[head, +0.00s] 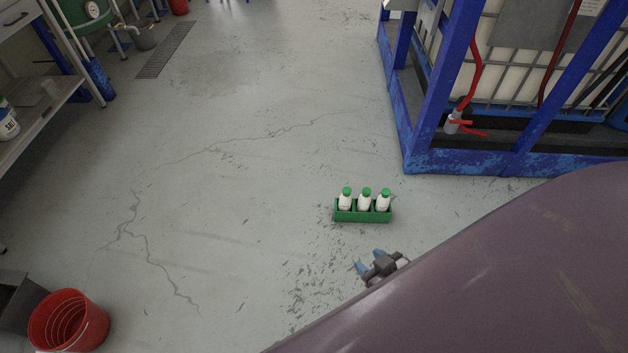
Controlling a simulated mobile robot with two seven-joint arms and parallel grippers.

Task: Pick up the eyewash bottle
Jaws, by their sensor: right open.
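Three white eyewash bottles with green caps stand upright side by side in a green holder (362,216) on the floor: a left bottle (346,201), a middle bottle (365,201) and a right bottle (382,202). My right gripper (366,258) shows below the holder in the picture, with blue-grey fingertips pointing up and left. It is open and empty, apart from the bottles. A large mauve surface hides what lies behind the gripper. My left gripper is not in view.
A blue frame (480,162) with a white tank and red hose stands at the upper right. A red bucket (68,322) is at the lower left, and a shelf unit (42,108) at the left. The cracked grey floor between is clear. The mauve surface (520,270) fills the lower right.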

